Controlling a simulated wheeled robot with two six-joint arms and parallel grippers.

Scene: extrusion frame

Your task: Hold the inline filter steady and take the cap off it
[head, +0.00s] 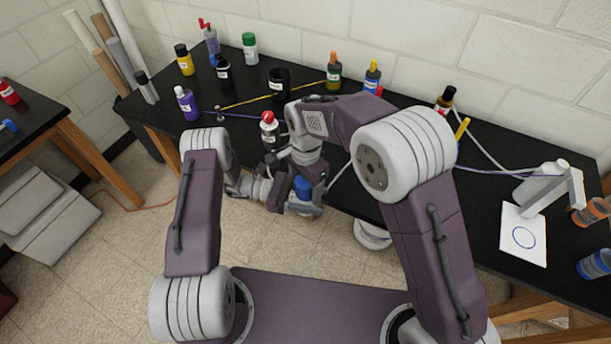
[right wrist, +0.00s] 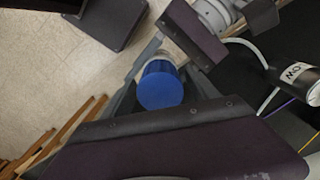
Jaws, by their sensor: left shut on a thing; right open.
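The inline filter's round blue cap (head: 303,187) shows in front of the table's near edge in the head view. In the right wrist view the blue cap (right wrist: 160,88) faces the camera, and only a pale sliver of the filter body (right wrist: 160,66) shows behind it. My left gripper (head: 282,195) is shut on the filter from the left; its fingertips are mostly hidden. My right gripper (head: 306,176) reaches down over the filter. In its wrist view, the right gripper's fingers (right wrist: 165,80) are open on either side of the cap, with no clear grip on it.
A red-topped bottle (head: 268,130) stands on the black table (head: 405,215) just behind the grippers. Several bottles and a black cup (head: 279,82) stand farther back. A white sheet with a blue circle (head: 523,238) lies at the right. Open floor is below the filter.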

